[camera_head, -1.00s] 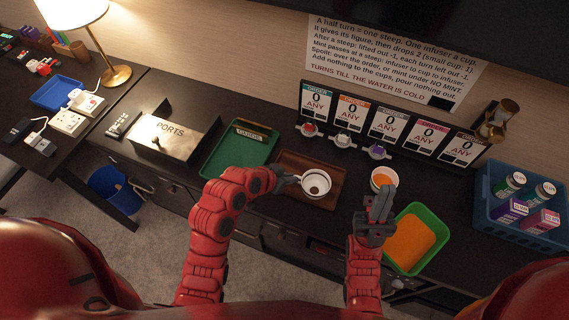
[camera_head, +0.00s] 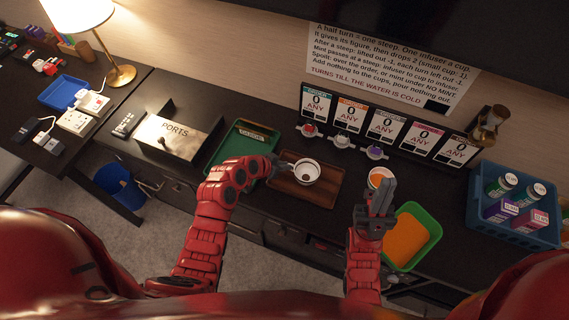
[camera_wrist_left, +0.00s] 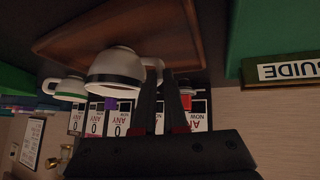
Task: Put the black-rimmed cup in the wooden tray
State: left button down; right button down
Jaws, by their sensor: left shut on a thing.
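The black-rimmed cup (camera_head: 307,173) is white, with a dark band at its rim in the left wrist view (camera_wrist_left: 115,72). My left gripper (camera_head: 276,168) is shut on its handle, and its two dark fingers (camera_wrist_left: 165,88) show at the handle in the wrist view. The wooden tray (camera_head: 318,199) is brown and flat. The cup is over its far left part in the head view. I cannot tell whether the cup touches the tray. My right gripper (camera_head: 380,190) is in front of another cup, and its opening is unclear.
A cup with orange contents (camera_head: 378,174) stands right of the tray. A green tray (camera_head: 221,153) lies to the left. A green-rimmed orange tray (camera_head: 437,229) and a blue crate (camera_head: 480,208) are to the right. Cards (camera_head: 350,109) stand behind.

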pick_arm(q)
jog(key=c, duration=1.4)
grip_release()
jog(key=shift+f, duration=0.15)
jog(key=o, duration=0.4)
